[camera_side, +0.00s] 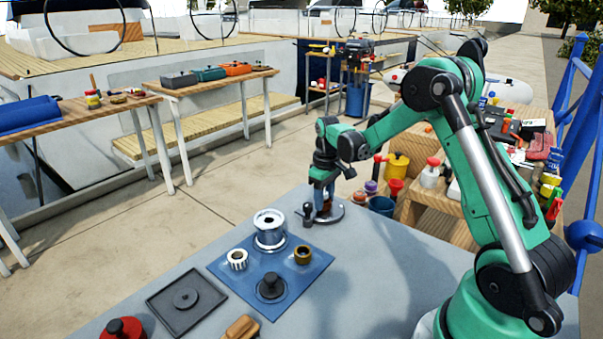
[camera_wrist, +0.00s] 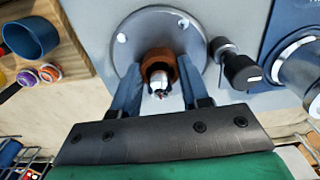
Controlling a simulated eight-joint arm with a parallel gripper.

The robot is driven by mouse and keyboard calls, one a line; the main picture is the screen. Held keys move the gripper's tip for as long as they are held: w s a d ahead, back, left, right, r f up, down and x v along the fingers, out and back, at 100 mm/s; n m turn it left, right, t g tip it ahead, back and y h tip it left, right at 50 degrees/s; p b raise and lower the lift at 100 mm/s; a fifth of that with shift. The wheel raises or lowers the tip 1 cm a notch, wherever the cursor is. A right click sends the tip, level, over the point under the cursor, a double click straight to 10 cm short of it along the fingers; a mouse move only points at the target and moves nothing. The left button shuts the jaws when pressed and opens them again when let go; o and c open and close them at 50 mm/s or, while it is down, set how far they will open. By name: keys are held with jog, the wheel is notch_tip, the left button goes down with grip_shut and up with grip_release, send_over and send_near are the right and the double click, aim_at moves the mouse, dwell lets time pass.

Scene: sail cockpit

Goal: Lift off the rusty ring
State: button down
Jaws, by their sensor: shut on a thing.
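The rusty ring (camera_wrist: 158,57) is brown and sits around a silver central post (camera_wrist: 160,80) in the wrist view. A round grey metal base plate (camera_wrist: 128,32) with bright bolt holes lies below them. My gripper (camera_wrist: 158,72) is shut on the ring, one blue finger on each side. In the side view my gripper (camera_side: 322,197) points down over the base plate (camera_side: 338,212). The ring is mostly hidden there by the fingers. I cannot tell whether any gap lies between ring and plate.
A black-knobbed part (camera_wrist: 237,68) stands close beside the plate. A blue mat (camera_side: 230,272) holds a metal drum (camera_side: 270,230), a white toothed ring (camera_side: 237,260), a brass ring (camera_side: 303,254) and a black knob (camera_side: 271,285). A dark tray (camera_side: 165,308) lies left. The bench's front right is clear.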

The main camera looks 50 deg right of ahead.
notch_tip(320, 180, up, 20)
dwell(0.5)
jog(key=shift+r, duration=2.6)
